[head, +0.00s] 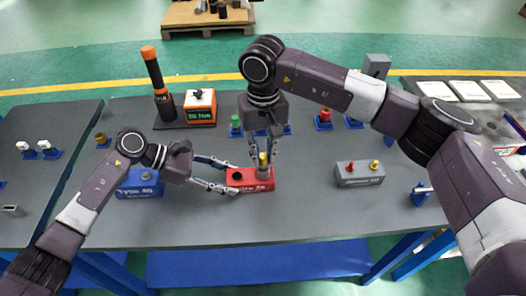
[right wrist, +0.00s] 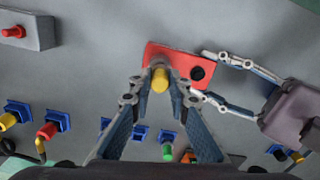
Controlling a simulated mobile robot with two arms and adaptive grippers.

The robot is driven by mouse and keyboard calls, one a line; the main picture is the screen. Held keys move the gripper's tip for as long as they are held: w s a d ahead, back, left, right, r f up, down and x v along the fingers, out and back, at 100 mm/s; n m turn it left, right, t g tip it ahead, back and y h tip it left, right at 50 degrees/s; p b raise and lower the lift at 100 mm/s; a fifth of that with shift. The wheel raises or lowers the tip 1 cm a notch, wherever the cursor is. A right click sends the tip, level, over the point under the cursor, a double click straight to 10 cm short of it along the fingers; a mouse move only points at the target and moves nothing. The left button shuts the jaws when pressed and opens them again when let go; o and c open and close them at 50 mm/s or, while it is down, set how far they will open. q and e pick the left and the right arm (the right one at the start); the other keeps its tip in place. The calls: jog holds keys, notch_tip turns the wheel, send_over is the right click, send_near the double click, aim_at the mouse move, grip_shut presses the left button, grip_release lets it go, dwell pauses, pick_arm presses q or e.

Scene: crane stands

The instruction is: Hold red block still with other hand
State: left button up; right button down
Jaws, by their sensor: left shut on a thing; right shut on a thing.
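The red block (head: 240,187) lies on the grey table, with a dark round hole in its top and a yellow-topped peg (head: 263,160) standing at its right end. My left gripper (head: 230,177) comes from the left and is shut on the red block, one finger along each long side. My right gripper (head: 263,150) points down from above and is shut on the yellow peg. In the right wrist view the peg (right wrist: 160,79) is between the right fingertips, over the red block (right wrist: 178,60). The left fingers (right wrist: 206,76) reach it from the right there.
A blue block (head: 140,191) stands left, partly behind my left arm. A grey block (head: 358,180) with red and yellow knobs stands right. An orange-and-white box (head: 200,107) and a black-orange tool (head: 155,75) are at the back, near several blue holders. The front table strip is clear.

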jog(key=shift+f, duration=0.75)
jog(key=c, duration=1.7)
grip_release()
jog(key=shift+c, duration=0.2)
jog(key=shift+r, duration=2.5)
pick_arm(q)
jog(key=o, duration=1.5)
jog(key=shift+c, duration=0.2)
pick_arm(e)
notch_tip(320, 180, up, 12)
